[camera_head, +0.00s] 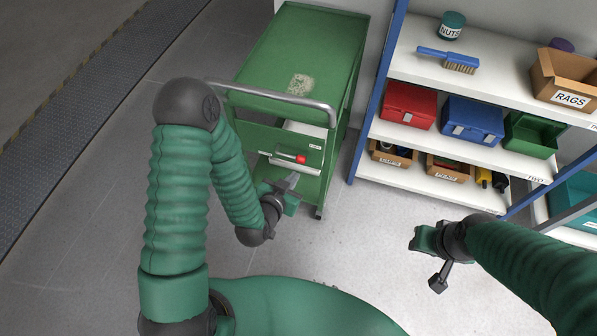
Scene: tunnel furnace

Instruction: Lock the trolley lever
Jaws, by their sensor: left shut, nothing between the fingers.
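The green trolley (304,50) stands ahead of me, with a grey push handle (280,101) across its near end. A lever with a red knob (301,159) sits on the near end panel, below the handle, lying roughly sideways. My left gripper (293,183) is shut and empty just below the red knob, near the trolley's lower front. I cannot tell whether it touches the trolley. My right gripper (416,239) hangs over the open floor to the right, away from the trolley; its fingers are too small and turned to judge.
A shelf rack with a blue post (375,95) stands close to the trolley's right. It holds a red box (408,105), a blue box (472,121), a green bin (530,134), a brush (449,60) and a RAGS carton (566,78). Floor (355,235) between my arms is clear.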

